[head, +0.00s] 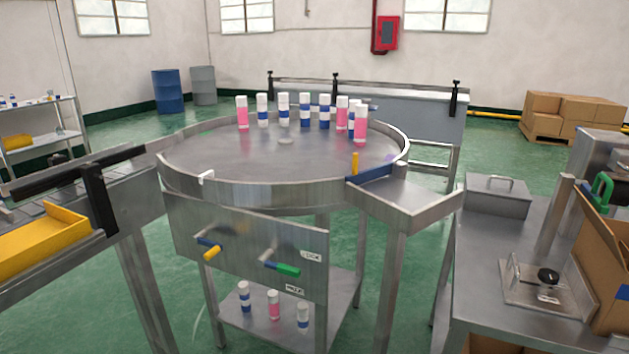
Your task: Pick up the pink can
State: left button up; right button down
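Several pink cans with white tops stand upright on the round steel table (215,160). One pink can (242,113) is at the left end of the row. Another pink can (273,305) stands on the shelf below the table. Neither of my grippers shows in the head view.
Blue-and-white cans (305,112) stand among the pink ones. A raised rim (260,195) surrounds the table, whose front half is mostly clear. A panel with handles (250,247) hangs in front. A side bench (490,250) with a cardboard box (605,255) is at right.

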aim_at(273, 296)
jog(key=z, duration=3.1)
jog(key=k, duration=0.6)
jog(key=u, duration=2.5)
